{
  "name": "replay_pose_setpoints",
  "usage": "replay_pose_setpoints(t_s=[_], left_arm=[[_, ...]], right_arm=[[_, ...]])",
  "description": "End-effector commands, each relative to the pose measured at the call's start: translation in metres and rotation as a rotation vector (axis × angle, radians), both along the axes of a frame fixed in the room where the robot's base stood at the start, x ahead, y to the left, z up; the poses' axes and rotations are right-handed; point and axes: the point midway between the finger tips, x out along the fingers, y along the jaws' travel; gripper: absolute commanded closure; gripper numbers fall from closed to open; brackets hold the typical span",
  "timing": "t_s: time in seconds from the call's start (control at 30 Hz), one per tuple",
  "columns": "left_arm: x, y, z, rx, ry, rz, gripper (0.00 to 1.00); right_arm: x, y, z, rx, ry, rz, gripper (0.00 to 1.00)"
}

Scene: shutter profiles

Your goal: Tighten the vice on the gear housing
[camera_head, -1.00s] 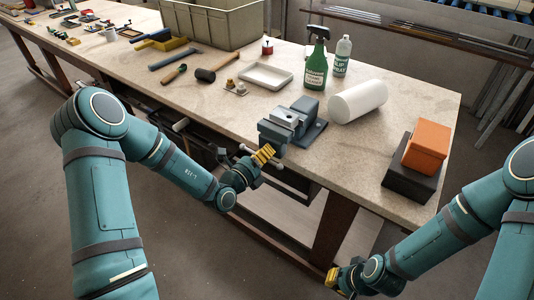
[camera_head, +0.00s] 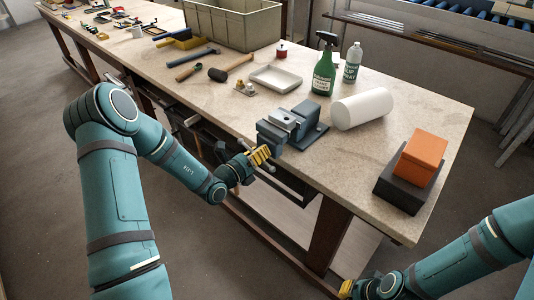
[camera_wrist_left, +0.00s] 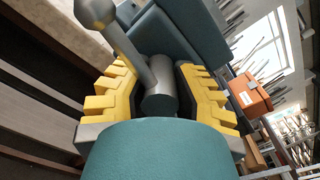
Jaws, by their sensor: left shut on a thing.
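The blue-grey vice (camera_head: 305,128) stands at the bench's front edge. A lighter grey block (camera_head: 285,118) sits at its jaws; I cannot tell for sure that it is the gear housing. My left gripper (camera_head: 262,155) is at the front of the vice, below the bench top's edge. In the left wrist view its yellow fingers are shut around the vice's screw end and handle (camera_wrist_left: 160,98), a grey cylinder with a ball-ended bar passing up and left. My right gripper (camera_head: 346,289) is low at the bottom of the head view, away from the bench; its fingers are too small to read.
On the bench (camera_head: 400,120) are a white roll (camera_head: 362,109), a green spray bottle (camera_head: 324,68), a white bottle (camera_head: 352,63) and a shallow tray (camera_head: 274,79). An orange box on a dark block (camera_head: 398,190) stands at the right. Tools and a crate lie further back.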

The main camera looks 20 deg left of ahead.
Motion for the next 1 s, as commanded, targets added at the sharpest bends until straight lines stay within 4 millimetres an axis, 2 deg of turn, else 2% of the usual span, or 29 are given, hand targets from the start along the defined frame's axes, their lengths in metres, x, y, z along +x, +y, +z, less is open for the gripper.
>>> replay_pose_setpoints(t_s=[0.2,0.47,0.5,0.6,1.0], left_arm=[[-0.0010,-0.0033,-0.0002,0.094,-0.033,-0.013,1.00],[-0.0013,-0.0033,-0.0011,0.098,-0.033,-0.013,1.00],[-0.0014,-0.0034,-0.0012,0.098,-0.033,-0.013,0.70],[-0.0013,-0.0027,-0.0012,0.097,-0.032,-0.011,0.38],[-0.0057,0.0024,-0.0008,0.098,-0.033,-0.004,0.38]], right_arm=[[-0.0004,0.0002,0.0014,0.000,0.001,0.000,1.00],[-0.0004,0.0001,0.0013,0.000,0.001,0.000,1.00],[-0.0004,0.0001,0.0013,0.000,0.001,0.000,1.00],[-0.0004,0.0001,0.0013,0.000,0.001,0.000,1.00],[-0.0003,0.0002,0.0014,0.000,0.001,0.000,1.00]])
